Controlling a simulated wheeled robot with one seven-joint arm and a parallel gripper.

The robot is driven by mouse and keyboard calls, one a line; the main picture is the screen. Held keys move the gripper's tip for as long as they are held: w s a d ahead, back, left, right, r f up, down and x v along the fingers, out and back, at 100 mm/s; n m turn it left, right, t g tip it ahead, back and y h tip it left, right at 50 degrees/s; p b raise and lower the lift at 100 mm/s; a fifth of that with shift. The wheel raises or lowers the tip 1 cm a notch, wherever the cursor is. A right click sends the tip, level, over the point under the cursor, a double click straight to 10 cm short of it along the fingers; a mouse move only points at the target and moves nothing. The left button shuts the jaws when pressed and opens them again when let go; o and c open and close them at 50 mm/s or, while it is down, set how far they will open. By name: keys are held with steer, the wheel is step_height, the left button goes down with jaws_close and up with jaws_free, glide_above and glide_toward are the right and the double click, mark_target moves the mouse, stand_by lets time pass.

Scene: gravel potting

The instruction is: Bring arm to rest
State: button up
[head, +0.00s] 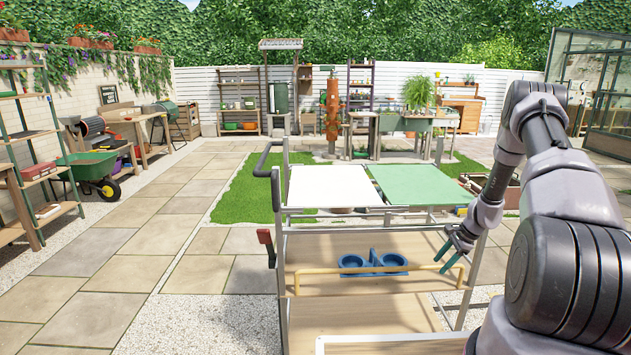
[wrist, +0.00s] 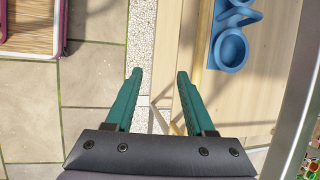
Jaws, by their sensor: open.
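My gripper (head: 441,266) is at the right side of the cart, at the end of my bent arm. Its two green fingers are spread apart with nothing between them; in the wrist view the open gripper (wrist: 158,74) points over the cart's edge and the ground strip beside it. The arm reaches in from the right of the head view.
A metal cart (head: 440,243) stands in front, with a white panel (head: 333,186) and a green panel (head: 418,184) on top. A blue two-cup holder (head: 352,262) sits on its wooden shelf, left of my gripper. Paving (head: 150,240) lies open at left.

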steer(key=w+a+r+n+h, duration=0.1)
steer(key=a+r+n, duration=0.15)
steer(key=r, duration=0.85)
steer(key=a+r+n, duration=0.1)
steer(key=a+r, duration=0.2)
steer(key=r, duration=0.8)
steer(key=s+a+r+n+t, duration=0.1)
steer(key=s+a+r+n, duration=0.15)
steer(key=r, duration=0.55)
steer(key=s+a+r+n+t, duration=0.1)
steer(key=s+a+r, duration=0.3)
steer(key=r, duration=0.5)
steer(key=s+a+r+n+t+h, duration=0.1)
steer(key=s+a+r+n, duration=0.3)
steer(key=s+r, duration=0.75)
steer(key=s+a+r+n+t, duration=0.1)
steer(key=s, duration=0.7)
steer(key=s+a+r+n+t, duration=0.1)
steer(key=s+a+r, duration=0.1)
steer(key=s, duration=0.6)
steer(key=shift+s+a+r+h, duration=0.15)
steer(key=shift+h, duration=0.15)
steer(key=shift+a, duration=0.1)
